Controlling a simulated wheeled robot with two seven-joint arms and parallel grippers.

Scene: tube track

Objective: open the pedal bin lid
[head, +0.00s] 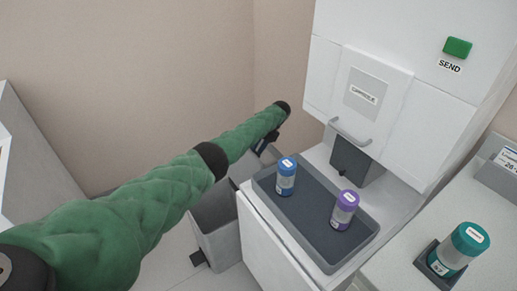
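The grey pedal bin (222,243) stands on the floor against the left side of the white cabinet. A small black pedal (197,258) sticks out low at its front. The part of its top that shows looks dark and open. A grey panel (268,156) behind it, near my gripper, may be its lid; my arm hides much of it. My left arm reaches across from the left, and my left gripper (262,146) is at the back of the bin by this panel. Its fingers are small and dark, and I cannot tell whether they are open or touching the panel. My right gripper is out of view.
A dark grey tray (300,222) beside the bin holds a blue-capped tube (286,176) and a purple-capped tube (344,210). A white station with a handled door (362,97) and green SEND button (458,47) stands behind. A teal-capped tube (460,250) stands at the right.

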